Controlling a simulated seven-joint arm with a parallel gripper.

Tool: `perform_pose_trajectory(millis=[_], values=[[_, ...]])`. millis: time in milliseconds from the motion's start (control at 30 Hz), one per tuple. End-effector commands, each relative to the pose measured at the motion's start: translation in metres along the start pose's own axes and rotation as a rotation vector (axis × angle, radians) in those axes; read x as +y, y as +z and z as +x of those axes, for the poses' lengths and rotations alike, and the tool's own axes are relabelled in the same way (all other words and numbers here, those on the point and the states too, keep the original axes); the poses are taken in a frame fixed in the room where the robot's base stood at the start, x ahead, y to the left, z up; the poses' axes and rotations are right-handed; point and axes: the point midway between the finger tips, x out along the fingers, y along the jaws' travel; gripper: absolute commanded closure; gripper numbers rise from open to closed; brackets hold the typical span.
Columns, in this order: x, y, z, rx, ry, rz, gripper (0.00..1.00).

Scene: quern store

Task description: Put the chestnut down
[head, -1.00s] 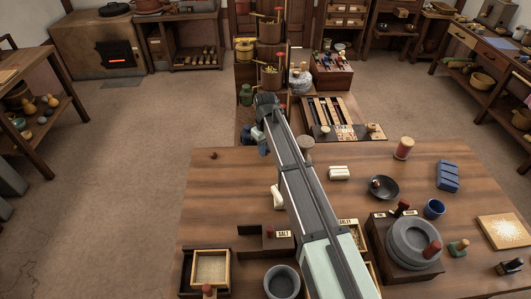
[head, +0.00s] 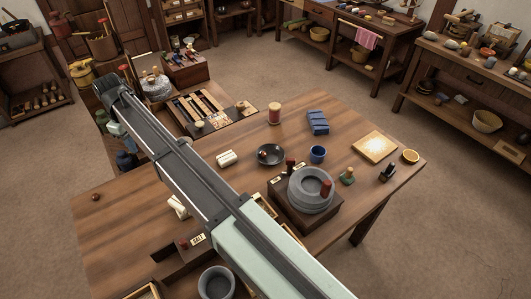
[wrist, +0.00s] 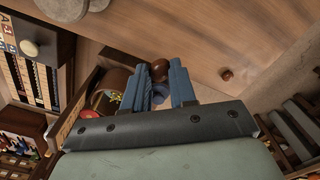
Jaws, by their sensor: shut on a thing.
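In the wrist view, my gripper (wrist: 161,82) has its two blue fingers closed on a small brown round thing, the chestnut (wrist: 160,69), which shows between the fingertips. They are close to the edge of the wooden table (wrist: 200,40); the height above it is hard to judge. A second small brown round thing (wrist: 226,74) lies on the table to the right of the fingers. It also shows at the table's left side in the head view (head: 96,197). There my arm reaches to the far left and its fingers are hidden.
On the table, a grey quern (head: 311,190), a dark bowl (head: 270,156), a blue cup (head: 317,154) and white bundles (head: 227,158) stand right of my arm. The table's left part is mostly bare.

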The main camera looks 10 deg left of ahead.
Motion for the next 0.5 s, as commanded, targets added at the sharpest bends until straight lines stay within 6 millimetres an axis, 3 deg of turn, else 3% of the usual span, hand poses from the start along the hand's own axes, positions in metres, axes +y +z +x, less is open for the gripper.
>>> perform_pose_trajectory(millis=[200,500], values=[[0.001,-0.001,-0.039,0.002,0.001,0.0,1.0],[0.05,0.05,-0.037,0.0,0.0,0.086,1.0]])
